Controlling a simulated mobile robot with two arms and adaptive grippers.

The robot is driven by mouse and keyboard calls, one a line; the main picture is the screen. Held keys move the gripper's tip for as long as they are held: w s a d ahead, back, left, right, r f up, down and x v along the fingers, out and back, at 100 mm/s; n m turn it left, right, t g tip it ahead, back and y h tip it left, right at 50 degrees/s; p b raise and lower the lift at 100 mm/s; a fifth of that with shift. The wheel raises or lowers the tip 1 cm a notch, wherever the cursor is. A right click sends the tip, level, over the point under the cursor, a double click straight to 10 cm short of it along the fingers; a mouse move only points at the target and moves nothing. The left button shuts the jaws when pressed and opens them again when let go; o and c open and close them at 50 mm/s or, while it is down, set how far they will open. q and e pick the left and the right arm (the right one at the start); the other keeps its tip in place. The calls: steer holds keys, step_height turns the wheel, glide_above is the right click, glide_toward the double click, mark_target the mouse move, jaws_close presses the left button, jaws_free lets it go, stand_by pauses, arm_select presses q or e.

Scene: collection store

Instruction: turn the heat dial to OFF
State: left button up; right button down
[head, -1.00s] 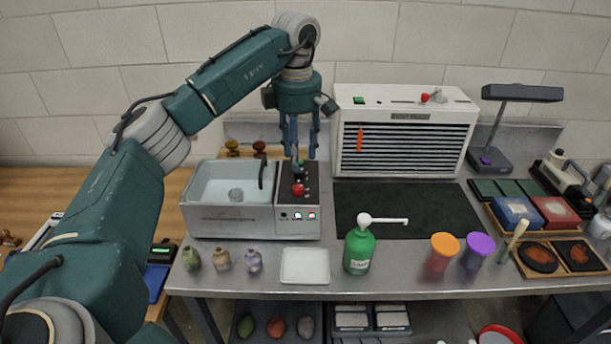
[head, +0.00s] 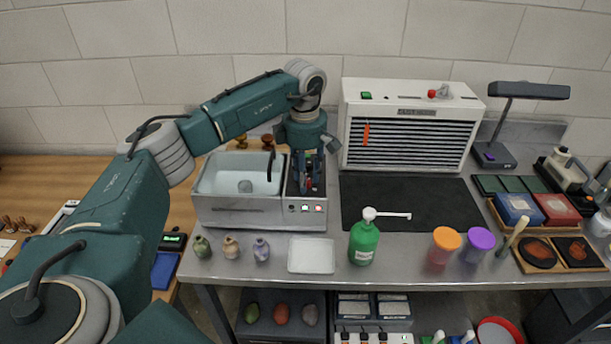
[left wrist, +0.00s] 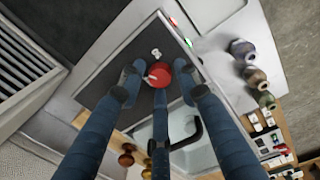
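The water bath (head: 240,217) stands on the left of the steel bench, with a dark control panel on its right side. A red dial (left wrist: 160,75) with a pale pointer sits on that panel in the left wrist view; I cannot read any marks around it. In the head view it is mostly hidden by my left gripper (head: 308,185), which points down over the panel. In the wrist view the blue fingers of the left gripper (left wrist: 160,90) are spread around the dial, with gaps at the sides; contact is unclear. My right gripper is out of view.
A white louvred unit (head: 410,125) stands behind a black mat (head: 405,205). A green pump bottle (head: 363,243), a white tray (head: 311,256) and small vases (head: 231,247) stand along the front. A black curved handle (left wrist: 190,133) rises near the panel.

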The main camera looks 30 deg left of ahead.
arm_select(q)
jaws_close()
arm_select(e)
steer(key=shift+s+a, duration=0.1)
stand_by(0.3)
arm_select(q)
steer(key=shift+n, duration=0.4)
steer(key=n, duration=0.5)
steer(key=shift+w+r+n+b, duration=0.1)
steer(key=shift+n+b, duration=0.2)
steer(key=shift+b, duration=0.1)
steer(key=n, duration=0.5)
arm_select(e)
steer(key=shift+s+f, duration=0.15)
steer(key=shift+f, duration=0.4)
arm_select(q)
steer(key=shift+n, duration=0.3)
